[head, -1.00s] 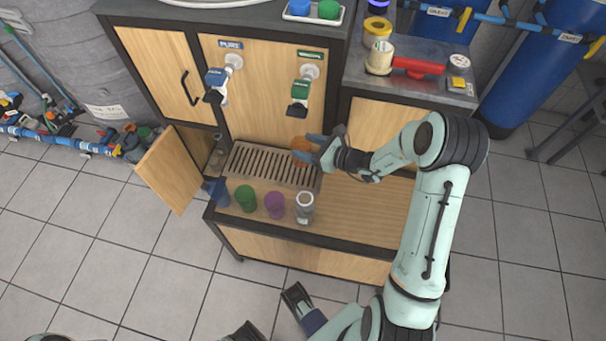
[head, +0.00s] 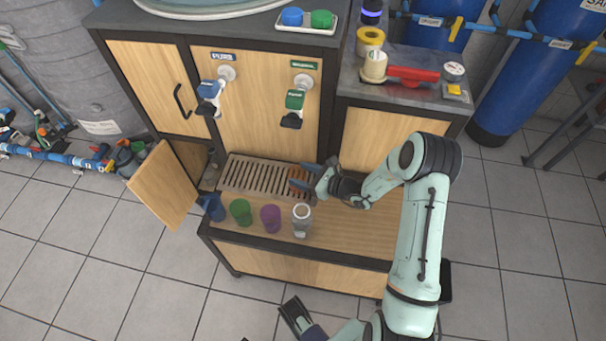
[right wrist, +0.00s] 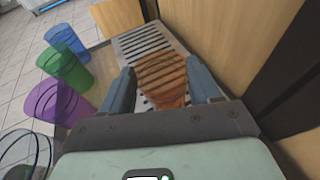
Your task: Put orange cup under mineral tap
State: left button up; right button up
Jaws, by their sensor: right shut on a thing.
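The orange cup (head: 296,176) is see-through and sits at the right end of the slatted drip tray (head: 243,177). My right gripper (head: 303,178) is shut on it from the right. In the right wrist view the cup (right wrist: 162,80) lies between the two fingers, with tray slats showing through it. The mineral tap (head: 294,101), green with a dark spout, is on the cabinet front above the cup. I cannot tell whether the cup's base touches the tray or whether it is exactly below the spout.
A blue cup (head: 213,207), green cup (head: 241,212), purple cup (head: 270,217) and clear cup (head: 302,219) line the front edge of the shelf. The blue pure tap (head: 210,92) is left of the mineral tap. A cabinet door (head: 163,187) stands open at left.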

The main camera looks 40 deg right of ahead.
jog(key=o, duration=1.3)
jog(key=shift+f, duration=0.1)
jog(key=shift+r, duration=0.3)
jog(key=p+v, duration=0.1)
jog(key=v, duration=1.1)
jog(key=shift+f+p, duration=0.1)
jog(key=shift+p, duration=0.3)
